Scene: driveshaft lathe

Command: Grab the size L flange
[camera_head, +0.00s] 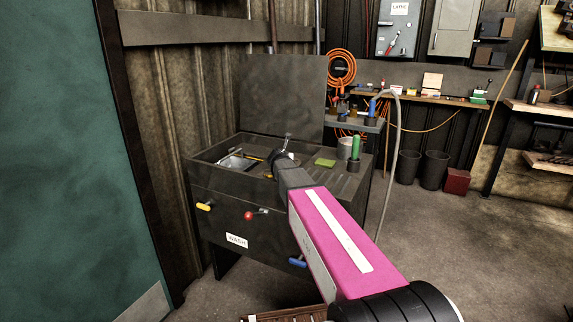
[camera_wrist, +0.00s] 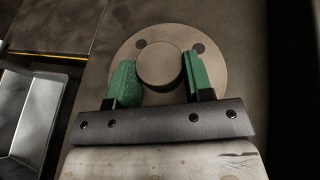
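A grey round flange (camera_wrist: 160,92) with a raised round hub (camera_wrist: 160,68) and bolt holes lies under my gripper in the wrist view. My gripper's green fingers (camera_wrist: 161,78) stand on either side of the hub, very close to it. I cannot tell whether both fingers press on it. No size mark shows on the flange. In the head view my gripper (camera_head: 284,157) is low over the top of the dark wash station (camera_head: 215,222), and the flange is hard to make out behind it.
A metal basin (camera_head: 237,161) is sunk in the station's top to the left and also shows in the wrist view (camera_wrist: 40,120). A green pad (camera_head: 325,162), a green bottle (camera_head: 355,147) and a grey hose (camera_head: 391,150) are to the right. A raised panel (camera_head: 285,95) stands behind.

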